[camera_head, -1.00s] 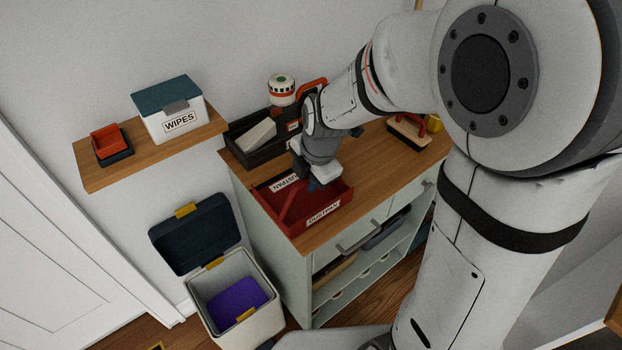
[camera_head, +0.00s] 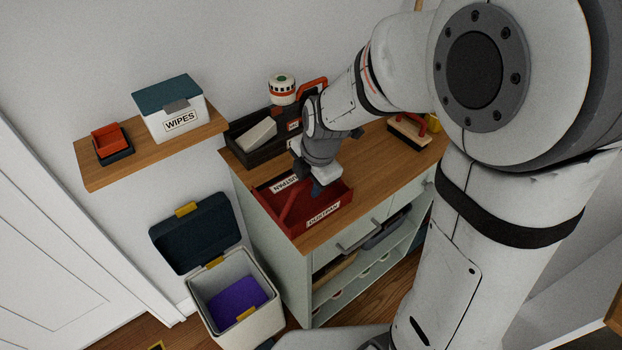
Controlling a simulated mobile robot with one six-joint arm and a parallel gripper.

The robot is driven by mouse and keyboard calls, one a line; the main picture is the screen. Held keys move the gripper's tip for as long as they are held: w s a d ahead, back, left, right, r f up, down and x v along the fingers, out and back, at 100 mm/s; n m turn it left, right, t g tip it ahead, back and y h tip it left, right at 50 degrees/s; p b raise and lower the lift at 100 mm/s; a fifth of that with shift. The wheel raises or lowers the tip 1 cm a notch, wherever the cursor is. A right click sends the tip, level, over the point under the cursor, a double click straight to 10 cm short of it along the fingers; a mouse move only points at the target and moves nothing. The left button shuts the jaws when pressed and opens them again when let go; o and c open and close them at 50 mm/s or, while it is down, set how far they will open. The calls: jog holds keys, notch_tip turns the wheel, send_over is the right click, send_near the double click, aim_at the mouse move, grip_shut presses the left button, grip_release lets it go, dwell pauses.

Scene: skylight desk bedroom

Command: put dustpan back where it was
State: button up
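A red open tray (camera_head: 322,219) labelled "DUSTPAN" sits at the front left of the wooden cabinet top. A red bar (camera_head: 291,203) slants across its left part; I cannot tell whether it is a handle of the tray or part of a dustpan. My gripper (camera_head: 318,188) points down into the tray. Its fingers are dark and small, so I cannot tell whether they are open or hold something. My wrist hides part of the tray's back. No separate dustpan shows clearly.
A dark caddy (camera_head: 238,150) with a grey block stands behind the tray, beside a striped canister (camera_head: 282,90). A brush (camera_head: 409,131) lies at the right. The wall shelf (camera_head: 90,178) holds a wipes box (camera_head: 172,115) and small red container (camera_head: 108,139). An open bin (camera_head: 203,285) stands below.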

jog(key=v, duration=1.2)
jog(key=s+d+f+m, duration=0.1)
jog(key=s+d+m, duration=0.4)
jog(key=m, duration=0.7)
jog(key=s+d+f+m+h, duration=0.1)
jog(key=s+d+m, duration=0.4)
jog(key=m, duration=0.7)
jog(key=shift+s+d+m+t, duration=0.3)
jog(key=shift+s+d+m, duration=0.1)
jog(key=shift+s, duration=0.65)
